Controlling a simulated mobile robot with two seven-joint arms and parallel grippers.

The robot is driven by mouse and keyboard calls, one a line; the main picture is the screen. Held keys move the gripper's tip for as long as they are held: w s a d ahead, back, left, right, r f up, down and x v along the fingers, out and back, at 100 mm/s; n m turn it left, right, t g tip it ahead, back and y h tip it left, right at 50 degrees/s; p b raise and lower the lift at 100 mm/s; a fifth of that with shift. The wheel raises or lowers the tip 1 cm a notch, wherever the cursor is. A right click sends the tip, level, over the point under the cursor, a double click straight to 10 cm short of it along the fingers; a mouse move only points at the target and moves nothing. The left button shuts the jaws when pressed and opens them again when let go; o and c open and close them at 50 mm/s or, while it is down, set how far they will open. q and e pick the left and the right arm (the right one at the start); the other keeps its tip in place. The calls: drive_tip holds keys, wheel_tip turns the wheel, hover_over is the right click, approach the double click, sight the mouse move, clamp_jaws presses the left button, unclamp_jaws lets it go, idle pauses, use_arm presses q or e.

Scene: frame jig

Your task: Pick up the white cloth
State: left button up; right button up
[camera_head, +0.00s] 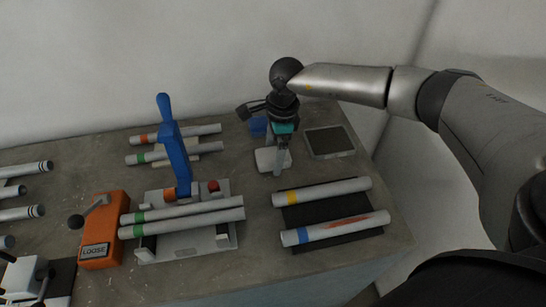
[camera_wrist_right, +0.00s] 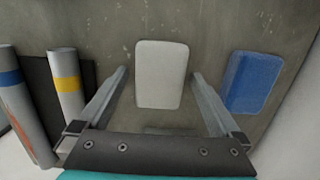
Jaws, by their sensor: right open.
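The white cloth (camera_head: 266,161) is a small pale rounded rectangle lying flat on the bench toward the back. In the right wrist view the white cloth (camera_wrist_right: 161,74) lies between and beyond my two fingers. My right gripper (camera_head: 279,170) points down over it, and its fingers hide part of the cloth in the head view. In the right wrist view my right gripper (camera_wrist_right: 158,78) is open and empty, with one finger on each side of the cloth. I cannot tell how high the fingertips are above the bench. My left gripper is not seen.
A blue block or sponge (camera_wrist_right: 252,82) lies beside the cloth. A dark-topped tray (camera_head: 329,142) is to the right. Tubes with yellow (camera_head: 322,191) and blue (camera_head: 335,228) bands lie on a dark mat in front. A blue-handled clamp (camera_head: 174,145) stands left, beside an orange block (camera_head: 104,230) marked LOOSE.

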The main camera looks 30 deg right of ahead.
sight(274, 154)
drive_tip(key=shift+f, duration=0.25)
idle(0.3)
drive_tip(key=c, duration=1.3)
drive_tip(key=shift+r, duration=0.2)
drive_tip(key=shift+r, duration=0.25)
wheel_tip(274, 154, up, 20)
drive_tip(key=shift+f, duration=0.15)
drive_tip(key=o, duration=0.9)
drive_tip(key=shift+c, duration=0.2)
drive_tip(key=c, duration=0.7)
